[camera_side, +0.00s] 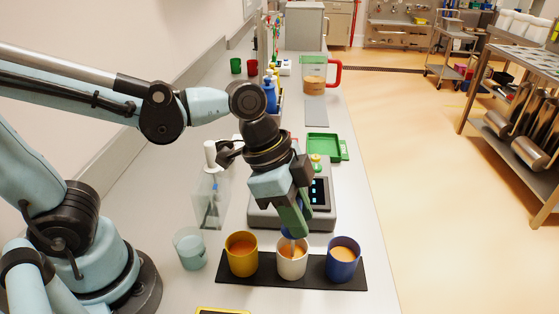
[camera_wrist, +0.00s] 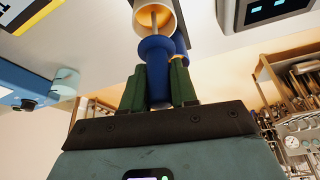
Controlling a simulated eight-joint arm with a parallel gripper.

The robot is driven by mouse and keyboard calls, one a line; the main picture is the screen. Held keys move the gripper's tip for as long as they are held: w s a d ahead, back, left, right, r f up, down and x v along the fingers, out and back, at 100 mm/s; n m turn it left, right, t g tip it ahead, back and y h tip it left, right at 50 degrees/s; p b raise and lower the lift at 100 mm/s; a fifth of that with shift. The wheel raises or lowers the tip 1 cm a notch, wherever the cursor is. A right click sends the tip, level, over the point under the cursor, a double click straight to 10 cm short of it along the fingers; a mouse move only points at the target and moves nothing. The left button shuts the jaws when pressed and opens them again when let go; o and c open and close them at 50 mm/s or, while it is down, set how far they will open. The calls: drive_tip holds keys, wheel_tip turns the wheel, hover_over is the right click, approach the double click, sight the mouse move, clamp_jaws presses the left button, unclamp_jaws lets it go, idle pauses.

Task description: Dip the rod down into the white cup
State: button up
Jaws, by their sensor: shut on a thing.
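Three cups with orange-brown contents stand in a row on a black mat (camera_side: 260,283): a yellow cup (camera_side: 241,262), the white cup (camera_side: 292,268) in the middle and a blue cup (camera_side: 341,268). My gripper (camera_side: 296,222) is right above the white cup, its green fingers pointing down. It is shut on the blue handle of the rod (camera_wrist: 157,55). The handle has a wide collar. In the wrist view the grey shaft reaches past the rim into the white cup (camera_wrist: 168,17). The hidden tip's depth, and whether it touches the contents, I cannot tell.
A clear pale cup (camera_side: 190,250) stands left of the mat. Behind the cups are a scale (camera_side: 321,211) with a lit display, a clear holder (camera_side: 211,195) and a green tray (camera_side: 325,147). The bench's right edge lies beyond the blue cup.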

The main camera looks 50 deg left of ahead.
drive_tip(key=shift+r, duration=4.1)
